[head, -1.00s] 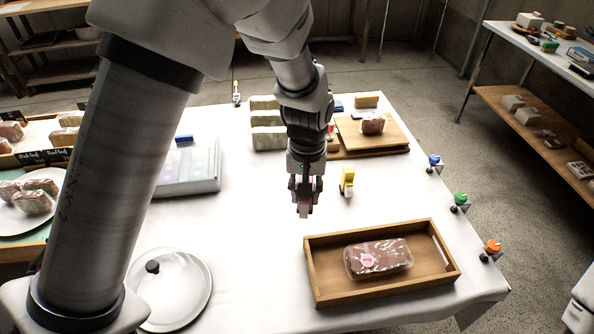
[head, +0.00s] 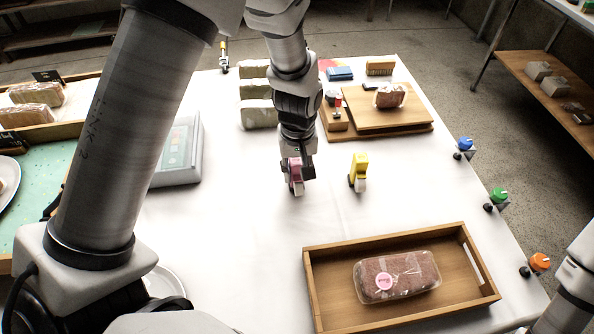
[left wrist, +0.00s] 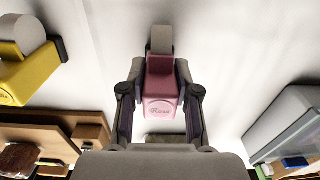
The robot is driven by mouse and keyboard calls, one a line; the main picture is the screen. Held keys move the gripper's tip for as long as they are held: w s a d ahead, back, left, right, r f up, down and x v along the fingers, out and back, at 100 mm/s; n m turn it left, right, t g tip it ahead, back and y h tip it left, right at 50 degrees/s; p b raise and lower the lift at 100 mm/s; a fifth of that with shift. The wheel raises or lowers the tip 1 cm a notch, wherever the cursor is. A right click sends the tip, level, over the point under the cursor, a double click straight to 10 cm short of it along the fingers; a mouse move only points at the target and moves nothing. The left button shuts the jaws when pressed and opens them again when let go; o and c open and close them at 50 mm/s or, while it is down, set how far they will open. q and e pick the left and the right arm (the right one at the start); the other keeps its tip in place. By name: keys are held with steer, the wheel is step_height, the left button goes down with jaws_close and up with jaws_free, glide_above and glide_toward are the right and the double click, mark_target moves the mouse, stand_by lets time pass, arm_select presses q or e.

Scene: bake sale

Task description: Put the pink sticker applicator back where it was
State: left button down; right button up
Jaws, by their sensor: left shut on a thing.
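The pink sticker applicator (head: 295,171) is held upright between the fingers of my left gripper (head: 299,173), which is shut on it. It stands just left of the yellow applicator (head: 360,171), with a gap between them. Its lower end is at or just above the white tablecloth; I cannot tell if it touches. In the left wrist view the pink applicator (left wrist: 161,92) sits between the two fingers, its pale roller end pointing away. The yellow applicator (left wrist: 28,75) shows at the left there. My right gripper is not in view.
A wooden tray (head: 335,263) in front holds a wrapped loaf (head: 405,275) with a pink round sticker. Behind are a cutting board (head: 372,118) and wrapped loaves (head: 257,113). A grey device (head: 180,150) stands left. Blue, green and orange knobs line the right edge.

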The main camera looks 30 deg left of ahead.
arm_select(q)
steer(key=shift+f, duration=0.1)
steer(key=shift+f, duration=0.1)
steer(key=c, duration=0.8)
jaws_free()
steer(key=shift+c, duration=0.2)
step_height(320, 180, up, 12)
steer(key=shift+d+r+p, duration=0.15)
steer(key=shift+p, duration=0.6)
